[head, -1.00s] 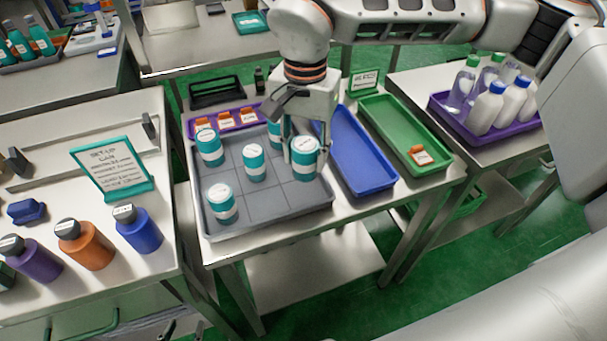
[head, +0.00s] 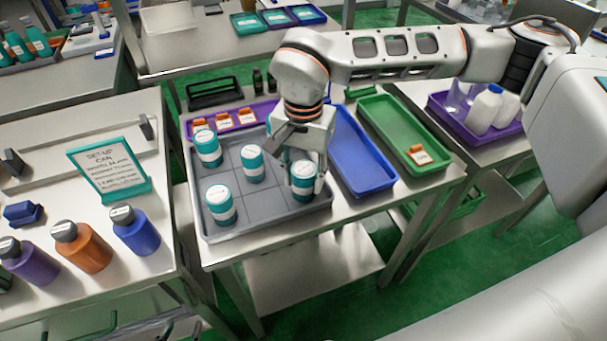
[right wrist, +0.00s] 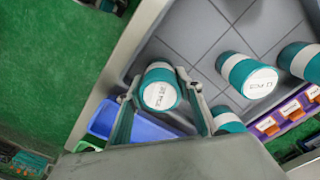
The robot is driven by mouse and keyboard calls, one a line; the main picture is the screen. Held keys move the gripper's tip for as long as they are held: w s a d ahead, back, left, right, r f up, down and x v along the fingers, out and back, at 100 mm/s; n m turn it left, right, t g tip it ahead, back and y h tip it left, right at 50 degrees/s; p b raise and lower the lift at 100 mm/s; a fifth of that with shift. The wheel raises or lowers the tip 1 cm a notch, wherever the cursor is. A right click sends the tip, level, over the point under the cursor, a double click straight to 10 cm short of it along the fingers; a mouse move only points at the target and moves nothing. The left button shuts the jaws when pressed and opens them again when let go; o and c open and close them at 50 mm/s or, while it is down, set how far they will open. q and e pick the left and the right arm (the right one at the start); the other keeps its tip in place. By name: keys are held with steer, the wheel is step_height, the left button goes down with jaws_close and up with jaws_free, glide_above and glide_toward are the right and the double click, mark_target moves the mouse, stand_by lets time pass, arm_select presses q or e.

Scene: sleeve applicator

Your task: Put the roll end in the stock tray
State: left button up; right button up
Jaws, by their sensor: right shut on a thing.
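My right gripper (head: 306,182) is shut on a teal-and-white cylinder (head: 302,172) at the front right cell of the grey gridded tray (head: 270,212). In the right wrist view the held cylinder (right wrist: 160,88) is upright between the fingers, with its lettered white top showing. I cannot tell whether its base touches the tray floor. Several like cylinders stand in the tray, one at the front left (head: 220,204) and one near the middle (head: 252,164). No label shows which thing is the roll end or the stock tray. My left gripper is not in view.
A blue tray (head: 375,187) lies empty just right of the grey tray. Beyond it, a green tray (head: 395,130) holds an orange labelled piece (head: 418,154). A purple tray (head: 260,106) with orange pieces is behind. A set-up card (head: 110,168) and bottles stand on the left table.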

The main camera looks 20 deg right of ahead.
steer(key=o, duration=1.1)
steer(key=shift+r, duration=0.3)
step_height(320, 180, up, 10)
steer(key=shift+r+p, duration=0.1)
steer(key=shift+p, duration=0.2)
steer(key=shift+r, duration=0.8)
